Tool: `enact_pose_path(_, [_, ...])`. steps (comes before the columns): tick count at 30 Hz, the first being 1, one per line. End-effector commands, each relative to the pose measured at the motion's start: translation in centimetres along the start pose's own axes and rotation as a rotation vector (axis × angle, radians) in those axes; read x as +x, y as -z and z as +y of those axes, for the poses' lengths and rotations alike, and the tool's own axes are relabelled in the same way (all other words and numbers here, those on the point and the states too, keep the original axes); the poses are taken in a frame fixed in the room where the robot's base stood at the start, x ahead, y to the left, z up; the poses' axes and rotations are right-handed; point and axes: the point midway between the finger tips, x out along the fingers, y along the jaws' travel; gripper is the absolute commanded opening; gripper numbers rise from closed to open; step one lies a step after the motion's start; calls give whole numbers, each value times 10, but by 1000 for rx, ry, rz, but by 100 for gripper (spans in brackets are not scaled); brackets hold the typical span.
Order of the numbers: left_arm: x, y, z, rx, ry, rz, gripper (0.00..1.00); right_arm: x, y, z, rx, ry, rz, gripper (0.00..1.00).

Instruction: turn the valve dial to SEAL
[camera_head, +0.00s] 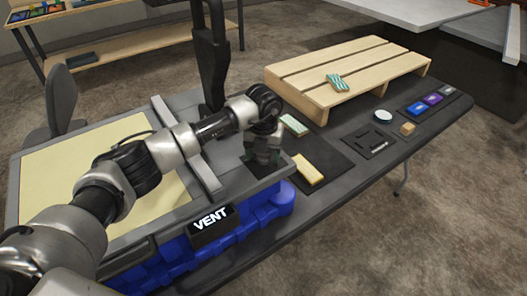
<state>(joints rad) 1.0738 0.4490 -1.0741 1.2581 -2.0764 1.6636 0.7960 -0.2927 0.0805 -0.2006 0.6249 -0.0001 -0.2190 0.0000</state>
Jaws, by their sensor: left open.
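A dark label reading VENT (211,221) is on the front side of the blue-and-grey unit at the table's near end. I cannot make out the valve dial clearly. My left arm comes in from the left across the unit's pale yellow panel (50,179). My left gripper (263,160) points down at the right end of the unit, just above the label's right side. It is open. The gripper and wrist cover whatever lies right below, so I cannot tell whether the fingers touch anything. My right gripper is out of view.
A wooden pallet (318,72) with a green-striped block (337,82) stands toward the back of the dark table. A yellow block (307,169), another striped block (294,125), a white round item (382,117), a small wooden cube (407,128) and coloured tiles (433,98) lie nearby.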

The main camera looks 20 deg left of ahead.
Motion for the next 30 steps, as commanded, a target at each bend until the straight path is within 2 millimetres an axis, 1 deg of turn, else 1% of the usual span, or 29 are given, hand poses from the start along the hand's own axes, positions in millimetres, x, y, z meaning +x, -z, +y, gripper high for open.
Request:
enact_pose_path(6, [1,0,0,1,0,0,67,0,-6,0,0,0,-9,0])
enact_pose_path(7, [1,0,0,1,0,1,66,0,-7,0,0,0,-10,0])
enact_pose_path(16, [1,0,0,1,0,1,20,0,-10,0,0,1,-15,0])
enact_pose_path(17, [1,0,0,1,0,1,18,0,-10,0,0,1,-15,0])
enact_pose_path(23, [1,0,0,16,0,0,18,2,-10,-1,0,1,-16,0])
enact_pose_path(30, [3,0,0,113,0,-1,18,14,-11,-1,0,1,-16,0])
